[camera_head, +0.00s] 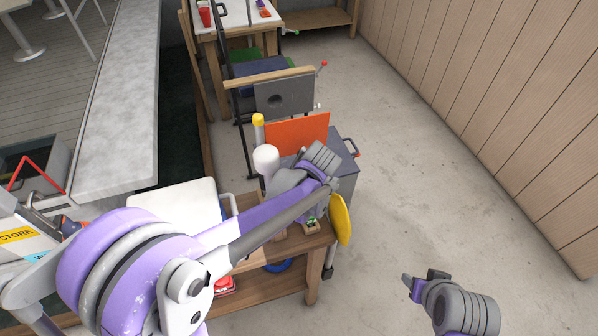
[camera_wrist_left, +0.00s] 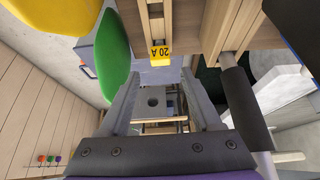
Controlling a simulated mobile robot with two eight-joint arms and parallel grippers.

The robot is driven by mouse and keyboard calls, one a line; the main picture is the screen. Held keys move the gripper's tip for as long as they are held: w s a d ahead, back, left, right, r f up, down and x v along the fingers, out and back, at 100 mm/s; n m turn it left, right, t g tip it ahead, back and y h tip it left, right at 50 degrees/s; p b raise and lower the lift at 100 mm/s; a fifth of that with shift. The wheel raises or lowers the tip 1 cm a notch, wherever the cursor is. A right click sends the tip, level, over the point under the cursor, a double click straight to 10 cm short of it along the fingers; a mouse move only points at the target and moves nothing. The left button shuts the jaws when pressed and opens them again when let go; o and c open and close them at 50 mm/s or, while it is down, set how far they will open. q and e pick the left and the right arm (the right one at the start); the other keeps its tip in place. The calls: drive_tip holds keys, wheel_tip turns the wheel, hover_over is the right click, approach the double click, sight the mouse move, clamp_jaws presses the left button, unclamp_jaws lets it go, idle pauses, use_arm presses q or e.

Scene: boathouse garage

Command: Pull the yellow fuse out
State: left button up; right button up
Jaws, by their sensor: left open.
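The yellow fuse (camera_wrist_left: 161,55) shows in the left wrist view, marked "20 A" in black. It sits at the edge of a wooden part, just beyond the fingertips. My left gripper (camera_wrist_left: 160,76) is open, its grey fingers to either side below the fuse in the picture, with nothing between them. I cannot tell the exact gap to the fuse. In the head view my left arm reaches over the wooden bench and hides the fuse. My right gripper (camera_head: 426,282) is over the floor at the lower right, away from the bench; its opening is unclear.
The wooden bench (camera_head: 312,262) carries a white panel (camera_head: 180,203) and a white rounded object (camera_head: 266,158). A yellow disc (camera_head: 341,220) is at its right end, and a green disc (camera_wrist_left: 114,57) is left of the fuse. An orange panel (camera_head: 298,134) stands behind. Floor at right is clear.

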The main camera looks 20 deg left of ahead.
use_arm(q)
drive_tip(key=shift+s+f, duration=0.15)
drive_tip(key=shift+f, duration=0.45)
drive_tip(key=b+x, duration=0.3)
drive_tip(key=x, duration=0.3)
drive_tip(key=shift+a+f, duration=0.1)
drive_tip(key=shift+f, duration=0.1)
drive_tip(key=shift+w+a+f+b, duration=0.15)
drive_tip(key=shift+w+f+b, duration=0.2)
drive_tip(key=shift+w+b, duration=0.1)
use_arm(e)
wheel_tip(320, 180, down, 6)
drive_tip(key=s, duration=0.2)
drive_tip(key=shift+s+d+r, duration=0.15)
drive_tip(key=shift+s, duration=0.25)
use_arm(q)
drive_tip(key=shift+c, duration=0.3)
clamp_jaws()
drive_tip(key=shift+r, duration=0.15)
use_arm(e)
drive_tip(key=shift+w+r, duration=0.1)
